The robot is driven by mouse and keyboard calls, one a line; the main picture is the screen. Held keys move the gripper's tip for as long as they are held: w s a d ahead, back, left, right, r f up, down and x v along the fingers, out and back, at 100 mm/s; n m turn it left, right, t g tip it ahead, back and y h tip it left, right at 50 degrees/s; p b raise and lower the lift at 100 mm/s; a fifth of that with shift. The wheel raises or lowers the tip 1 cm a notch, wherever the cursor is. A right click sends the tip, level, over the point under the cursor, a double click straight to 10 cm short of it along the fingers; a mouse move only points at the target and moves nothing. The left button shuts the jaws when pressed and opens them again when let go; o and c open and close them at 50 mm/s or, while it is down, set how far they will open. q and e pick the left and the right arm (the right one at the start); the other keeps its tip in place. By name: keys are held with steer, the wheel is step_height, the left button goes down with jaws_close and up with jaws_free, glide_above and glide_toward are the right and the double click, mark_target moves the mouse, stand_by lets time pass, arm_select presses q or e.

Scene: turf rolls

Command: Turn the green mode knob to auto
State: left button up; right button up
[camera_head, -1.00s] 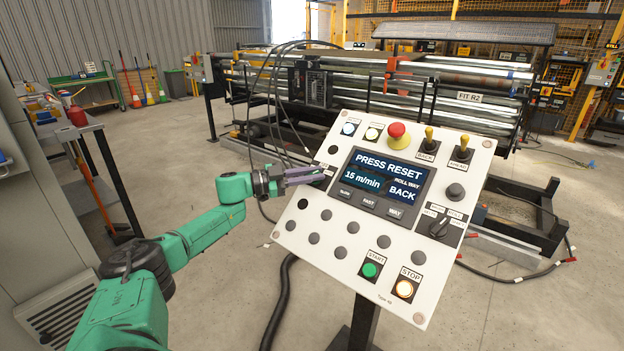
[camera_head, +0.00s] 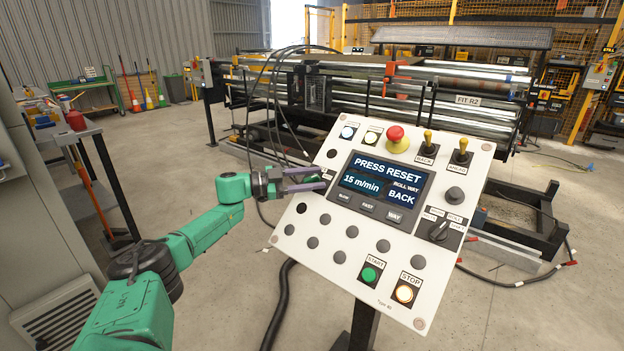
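The tilted white control panel (camera_head: 345,262) stands in front of me, with a screen (camera_head: 382,188) reading PRESS RESET. My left gripper (camera_head: 325,179) is at the panel's left edge, beside the screen. Its two purple-grey fingers are apart, with no object seen between them. A small label shows by its fingertips; its writing is too small to read, and the fingers cover part of the panel there. I see no green knob for certain. A black selector knob (camera_head: 438,230) sits at the panel's right side, with labels around it. My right gripper is not in view.
The panel also carries a red emergency button (camera_head: 396,134), yellow toggle switches, a green START button (camera_head: 369,274) and a lit STOP button (camera_head: 404,292). A roller machine (camera_head: 465,85) stands behind. A red can (camera_head: 76,119) sits on a stand at left.

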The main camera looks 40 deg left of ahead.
arm_select(q)
steer(key=v, duration=1.4)
steer(key=shift+s+a+p, duration=0.15)
steer(key=shift+s+p, duration=0.05)
steer(key=shift+p, duration=0.2)
